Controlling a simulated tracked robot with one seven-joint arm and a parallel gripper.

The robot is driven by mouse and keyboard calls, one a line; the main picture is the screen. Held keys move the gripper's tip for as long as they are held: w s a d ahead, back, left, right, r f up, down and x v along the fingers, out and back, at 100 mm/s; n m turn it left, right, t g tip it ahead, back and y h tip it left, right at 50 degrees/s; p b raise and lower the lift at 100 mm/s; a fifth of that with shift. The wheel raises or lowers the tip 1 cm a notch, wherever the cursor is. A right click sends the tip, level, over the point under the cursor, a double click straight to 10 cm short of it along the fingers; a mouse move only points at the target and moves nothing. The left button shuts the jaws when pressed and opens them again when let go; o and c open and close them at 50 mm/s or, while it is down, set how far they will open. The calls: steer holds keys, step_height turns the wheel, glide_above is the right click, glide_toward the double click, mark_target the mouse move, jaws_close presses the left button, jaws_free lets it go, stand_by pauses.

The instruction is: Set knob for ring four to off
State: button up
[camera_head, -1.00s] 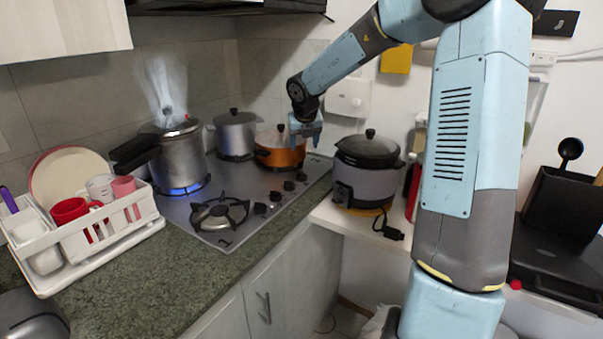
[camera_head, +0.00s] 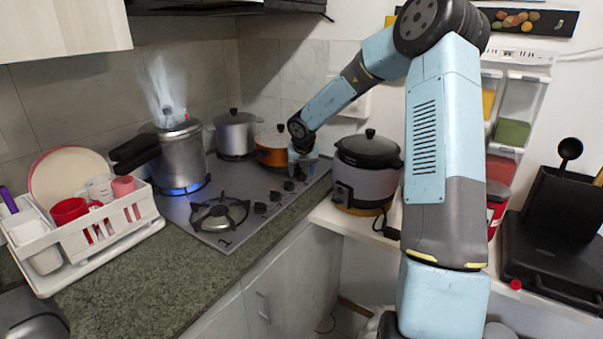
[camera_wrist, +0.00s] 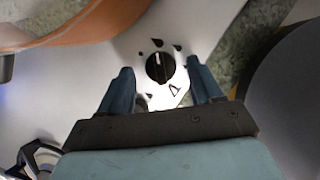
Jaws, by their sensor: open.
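In the wrist view a round black knob (camera_wrist: 160,67) with a white pointer line sits on the steel cooktop panel, beside a printed mark that looks like a 4. The pointer line is toward the top of the picture. Small black drop-shaped marks surround the knob. My gripper (camera_wrist: 160,73) is open, with one finger on each side of the knob; a gap shows on both sides. In the head view my gripper (camera_head: 302,170) is low over the far right end of the knob row and hides this knob. Other knobs (camera_head: 275,196) show to its left.
An orange pot (camera_head: 270,150) stands close beside my gripper, and a grey cooker (camera_head: 367,185) stands to the right. A steaming pressure cooker (camera_head: 181,155) sits over a blue flame. The front left burner (camera_head: 219,213) is bare.

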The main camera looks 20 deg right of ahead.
steer(key=shift+w+f, duration=0.3)
steer(key=shift+f, duration=0.35)
steer(key=c, duration=1)
steer(key=shift+d+n, duration=0.1)
steer(key=shift+n, duration=0.2)
steer(key=n+y, duration=0.1)
steer(key=n, duration=0.2)
steer(key=shift+d+n+y, duration=0.15)
steer(key=shift+n+y, duration=0.25)
steer(key=n+y, duration=0.1)
steer(key=n, duration=0.1)
steer(key=n+g, duration=0.1)
steer(key=n, duration=0.2)
steer(key=shift+y, duration=0.4)
steer(key=shift+n, duration=0.4)
steer(key=shift+d, duration=0.1)
